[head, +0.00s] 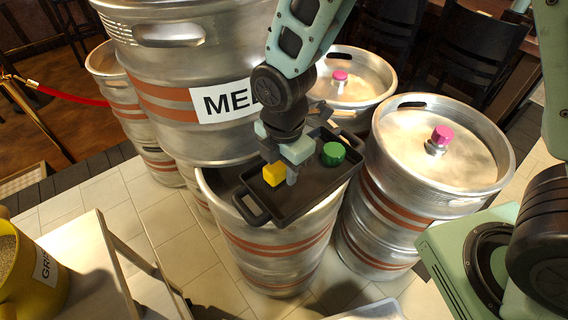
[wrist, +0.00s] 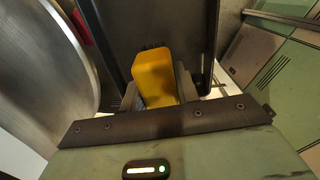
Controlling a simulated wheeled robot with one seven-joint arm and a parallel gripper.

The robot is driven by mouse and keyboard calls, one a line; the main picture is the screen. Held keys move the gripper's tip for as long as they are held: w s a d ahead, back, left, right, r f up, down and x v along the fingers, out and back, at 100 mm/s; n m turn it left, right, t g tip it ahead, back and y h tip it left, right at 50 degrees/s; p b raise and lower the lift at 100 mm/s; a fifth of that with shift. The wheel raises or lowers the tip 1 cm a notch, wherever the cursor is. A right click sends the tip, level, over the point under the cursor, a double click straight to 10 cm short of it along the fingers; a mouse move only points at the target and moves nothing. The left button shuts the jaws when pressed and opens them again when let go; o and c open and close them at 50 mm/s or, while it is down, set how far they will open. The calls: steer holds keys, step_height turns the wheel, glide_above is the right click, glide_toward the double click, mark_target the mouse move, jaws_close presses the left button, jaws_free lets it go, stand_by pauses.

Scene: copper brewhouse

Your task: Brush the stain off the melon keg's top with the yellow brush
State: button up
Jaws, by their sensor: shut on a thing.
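The yellow brush (head: 274,174) is a yellow block at the near part of a black tray (head: 250,209). My gripper (head: 284,177) is over the tray and shut on the yellow brush. In the wrist view the yellow brush (wrist: 154,75) sits between the two fingers of my gripper (wrist: 156,92). I cannot tell whether it touches the tray floor. The big steel keg with orange bands, the melon keg (head: 150,75), carries a white label reading "ME" and part of another letter. My arm covers the rest. Its top is cut off by the picture edge, so no stain shows.
A green round piece (head: 333,153) stands in the tray, which rests on a steel keg (head: 275,250). Kegs with pink caps stand at the right (head: 440,170) and behind (head: 345,95).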

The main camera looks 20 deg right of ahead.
mark_target(284, 178)
steer(key=shift+f+b, duration=1.05)
steer(key=shift+f, duration=0.75)
steer(key=o, duration=1)
steer(key=shift+r, duration=0.15)
steer(key=shift+c, duration=0.2)
steer(key=c, duration=1.1)
steer(key=shift+c, duration=0.3)
step_height(284, 178, up, 8)
steer(key=p, duration=0.8)
